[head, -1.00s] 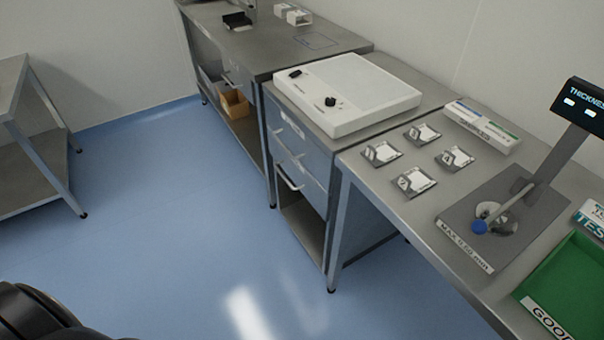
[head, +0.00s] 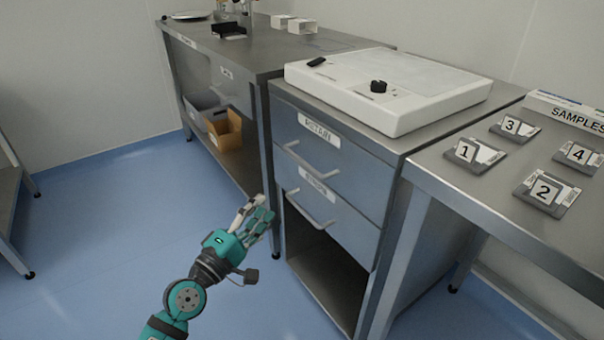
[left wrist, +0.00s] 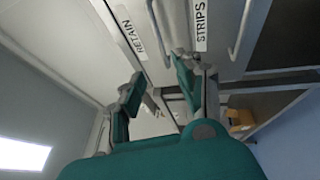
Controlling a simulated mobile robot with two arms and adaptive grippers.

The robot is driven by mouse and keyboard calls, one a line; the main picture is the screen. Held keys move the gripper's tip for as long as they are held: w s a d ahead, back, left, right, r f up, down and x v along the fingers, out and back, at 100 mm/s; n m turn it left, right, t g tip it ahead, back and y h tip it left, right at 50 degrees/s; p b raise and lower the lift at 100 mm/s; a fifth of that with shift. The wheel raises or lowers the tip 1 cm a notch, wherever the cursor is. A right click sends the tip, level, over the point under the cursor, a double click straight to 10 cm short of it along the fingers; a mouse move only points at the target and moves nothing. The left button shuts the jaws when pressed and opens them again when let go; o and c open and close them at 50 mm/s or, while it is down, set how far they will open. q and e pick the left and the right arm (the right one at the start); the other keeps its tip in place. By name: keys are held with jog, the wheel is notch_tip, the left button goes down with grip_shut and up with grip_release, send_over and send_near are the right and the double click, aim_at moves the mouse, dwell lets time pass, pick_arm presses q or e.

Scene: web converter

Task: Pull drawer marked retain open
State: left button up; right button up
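The drawer marked RETAIN (head: 345,158) is the upper drawer of a grey metal cabinet and looks shut. Its bar handle (head: 308,163) is below the label. In the left wrist view the RETAIN label (left wrist: 131,33) and that handle (left wrist: 158,36) show beyond the fingers. My left gripper (head: 256,213), teal and grey, is to the left of the drawer fronts and lower than the RETAIN handle. It is open and empty, with its fingertips (left wrist: 158,68) apart and no handle between them. My right gripper is in neither view.
Below is a shut drawer marked STRIPS (head: 345,218) with its own handle (head: 311,217), over an open shelf space. A white light box (head: 435,90) tops the cabinet. A bench (head: 235,55) stands left, with a cardboard box (head: 224,130) on its lower shelf.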

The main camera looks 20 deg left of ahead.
aim_at(302, 161)
pick_arm(q)
jog(key=x, duration=1.7)
jog(key=shift+w+f, duration=0.1)
grip_shut()
